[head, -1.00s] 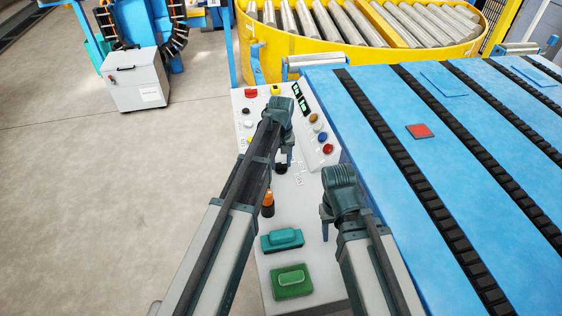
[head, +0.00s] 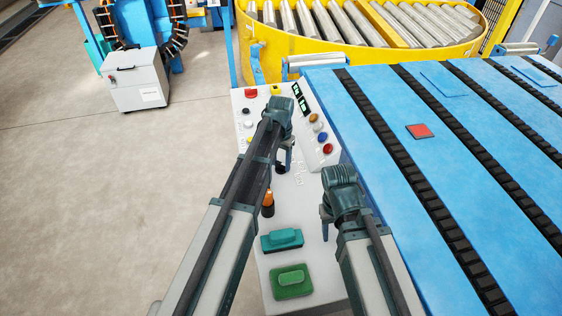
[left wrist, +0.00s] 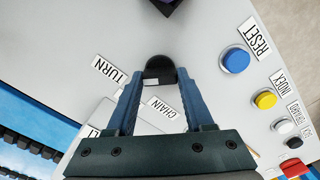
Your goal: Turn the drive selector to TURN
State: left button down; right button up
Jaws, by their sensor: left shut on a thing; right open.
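The drive selector is a black knob (left wrist: 159,68) on the pale control panel (left wrist: 215,22). A white mark shows on its near side in the left wrist view. The TURN label (left wrist: 109,70) is left of the knob and the CHAIN label (left wrist: 165,106) is below it, between my fingers; I cannot tell which one the knob points to. My left gripper (left wrist: 159,76) is shut on the knob, one blue finger on each side. In the head view my left gripper (head: 285,162) mostly hides the knob. My right gripper (head: 326,230) is open and empty, low over the panel's right side.
A blue RESET button (left wrist: 235,60), a yellow INDEX button (left wrist: 265,99) and other buttons sit right of the knob. An orange-black handle (head: 268,203), a teal block (head: 282,239) and a green block (head: 291,280) are nearer. The blue conveyor table (head: 390,150) borders the panel's right.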

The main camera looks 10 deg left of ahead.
aim_at(281, 163)
pick_arm(q)
jog(key=shift+m, duration=0.3)
dwell(0.4)
jog(key=shift+c, duration=1.4)
grip_release()
jog(key=shift+r, duration=0.15)
pick_arm(e)
jog(key=shift+r, duration=0.1)
pick_arm(q)
notch_tip(281, 163, up, 14)
jog(key=p, duration=1.4)
jog(key=shift+f, duration=0.25)
pick_arm(e)
notch_tip(281, 163, up, 14)
jog(key=shift+f, duration=0.2)
